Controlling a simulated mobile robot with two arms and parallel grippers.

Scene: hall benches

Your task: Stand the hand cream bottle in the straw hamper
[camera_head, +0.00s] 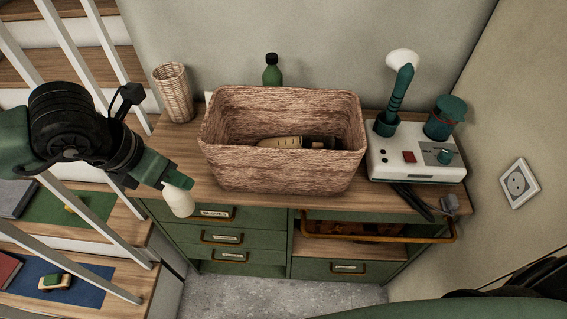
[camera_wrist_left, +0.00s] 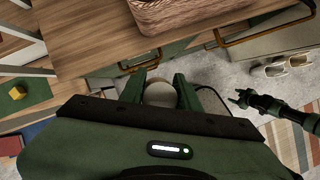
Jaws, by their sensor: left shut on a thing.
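The straw hamper (camera_head: 285,170) is a large woven open box on the wooden top of the green cabinet. A cream-coloured bottle with a dark cap (camera_head: 283,142) lies on its side inside it. My left gripper (camera_head: 178,181) is shut on a whitish bottle (camera_head: 179,202), which I take as the hand cream bottle. It hangs left of the hamper, in front of the cabinet's front edge. In the left wrist view the bottle (camera_wrist_left: 160,93) shows between the fingers, with the hamper (camera_wrist_left: 185,12) beyond. My right gripper (camera_wrist_left: 242,98) is small there, apart from everything, its fingers seemingly spread.
A stair railing (camera_head: 75,45) is at left. The cabinet top left of the hamper is clear.

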